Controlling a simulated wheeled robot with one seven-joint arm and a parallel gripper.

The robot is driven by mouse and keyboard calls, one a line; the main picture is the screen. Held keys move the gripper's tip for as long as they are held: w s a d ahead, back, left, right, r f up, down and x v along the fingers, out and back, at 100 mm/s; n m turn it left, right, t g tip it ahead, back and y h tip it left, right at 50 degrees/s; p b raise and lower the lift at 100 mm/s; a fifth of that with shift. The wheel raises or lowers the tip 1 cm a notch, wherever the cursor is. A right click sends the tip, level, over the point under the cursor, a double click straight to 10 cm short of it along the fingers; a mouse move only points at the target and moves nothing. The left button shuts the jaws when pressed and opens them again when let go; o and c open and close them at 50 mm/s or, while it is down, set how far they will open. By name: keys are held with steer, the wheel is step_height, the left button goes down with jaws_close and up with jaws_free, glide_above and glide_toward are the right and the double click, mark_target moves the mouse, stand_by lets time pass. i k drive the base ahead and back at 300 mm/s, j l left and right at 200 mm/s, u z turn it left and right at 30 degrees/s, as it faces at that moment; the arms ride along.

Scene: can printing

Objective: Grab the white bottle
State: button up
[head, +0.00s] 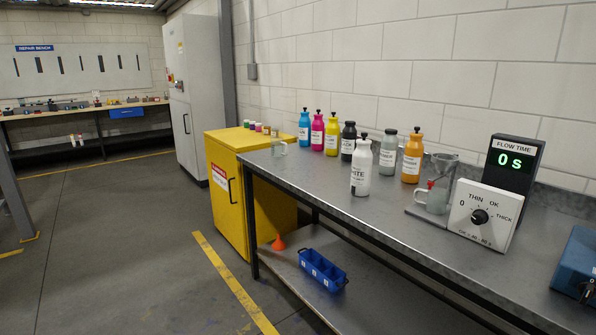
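The white bottle (361,170) stands upright on the grey metal workbench (330,192), in front of the row of other bottles. It has a black cap and dark lettering on its side, of which only part is readable. No other thing covers it. My gripper is not in view.
Blue, magenta, yellow, black, grey (388,150) and orange (412,157) bottles stand behind it. A yellow cabinet (228,195) is left. The floor (120,240) has free room.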

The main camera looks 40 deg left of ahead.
mark_target(363, 158)
steer(key=u, duration=1.1)
steer(key=i+j, duration=0.1)
steer(key=i, duration=0.35)
steer(key=i+j+z, duration=0.15)
steer(key=i, duration=0.3)
steer(key=i+j, duration=0.15)
steer(key=i, duration=0.3)
steer(key=i+j+z, duration=0.1)
steer(key=i, duration=0.35)
steer(key=i+j, duration=0.25)
steer(key=i, duration=0.2)
steer(key=z, duration=0.05)
